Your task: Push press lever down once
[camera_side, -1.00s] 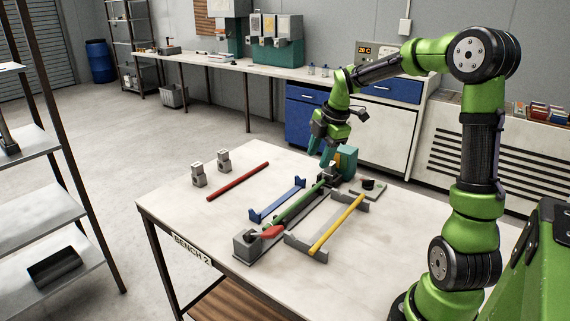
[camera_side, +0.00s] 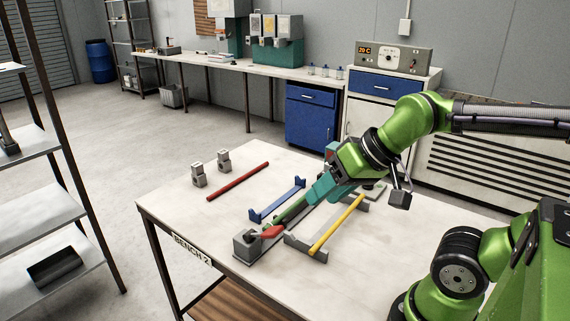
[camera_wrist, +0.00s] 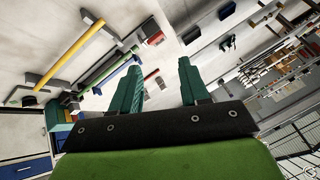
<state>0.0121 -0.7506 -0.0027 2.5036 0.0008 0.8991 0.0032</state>
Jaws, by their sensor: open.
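The lever's handle lies low along the rail. A green rod (camera_side: 288,213) lies along the rail, its far part hidden by my gripper (camera_side: 312,196). My gripper is open and empty, tilted with its teal fingers pointing down-left over the rail, beyond the lever and apart from it. Whether the fingers touch the rod I cannot tell. In the wrist view the two fingers (camera_wrist: 160,72) stand apart with nothing between them in their grip.
A blue rack (camera_side: 277,201) and a red rod (camera_side: 238,182) lie left of the rail. A yellow rod (camera_side: 337,224) rests on grey supports to its right. Two grey blocks (camera_side: 211,169) stand at the back left. The front right of the bench is clear.

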